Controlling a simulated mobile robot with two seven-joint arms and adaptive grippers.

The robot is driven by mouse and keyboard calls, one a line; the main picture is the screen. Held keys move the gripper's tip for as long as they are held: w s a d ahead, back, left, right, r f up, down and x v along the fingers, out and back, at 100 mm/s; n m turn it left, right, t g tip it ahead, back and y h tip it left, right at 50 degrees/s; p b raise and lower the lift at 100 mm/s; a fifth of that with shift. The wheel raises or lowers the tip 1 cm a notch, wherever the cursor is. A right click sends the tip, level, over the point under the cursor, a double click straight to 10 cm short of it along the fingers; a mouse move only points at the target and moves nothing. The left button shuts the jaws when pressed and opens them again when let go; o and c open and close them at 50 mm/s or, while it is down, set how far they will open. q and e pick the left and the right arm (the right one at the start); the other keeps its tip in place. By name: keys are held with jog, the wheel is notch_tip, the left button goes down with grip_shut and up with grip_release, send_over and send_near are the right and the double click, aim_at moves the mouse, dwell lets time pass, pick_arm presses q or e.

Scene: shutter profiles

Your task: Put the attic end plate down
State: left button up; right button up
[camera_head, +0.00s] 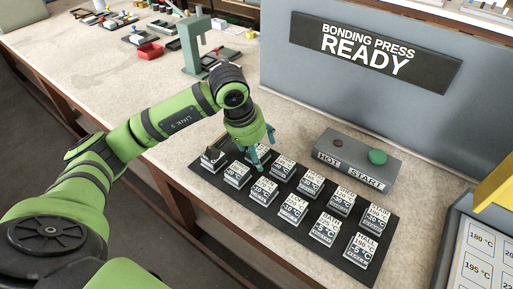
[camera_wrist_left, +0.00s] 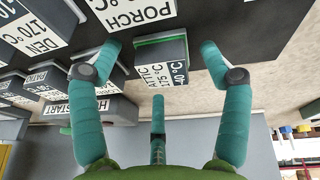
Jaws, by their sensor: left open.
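The attic block (camera_wrist_left: 162,60), labelled "ATTIC 175 °C", shows in the left wrist view on the black board (camera_wrist_left: 250,35). A thin green edge runs along it; I cannot tell whether that edge is the end plate. My left gripper (camera_head: 262,163) is open above the far-left part of the board in the head view. In the left wrist view its teal fingers (camera_wrist_left: 160,75) are spread either side of the attic block, and nothing is seen held. The fingers partly hide the blocks below in the head view. My right gripper is not in view.
The porch block (camera_wrist_left: 140,8) is close beside the attic block. Several more labelled blocks (camera_head: 293,209) stand in two rows. The hot start box (camera_head: 355,160) is behind the board, below the bonding press sign (camera_head: 375,50). A green stand (camera_head: 195,45) and red bin (camera_head: 149,51) are further back.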

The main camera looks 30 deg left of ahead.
pick_arm(q)
jog(key=b+v, duration=0.1)
jog(key=v, duration=1.1)
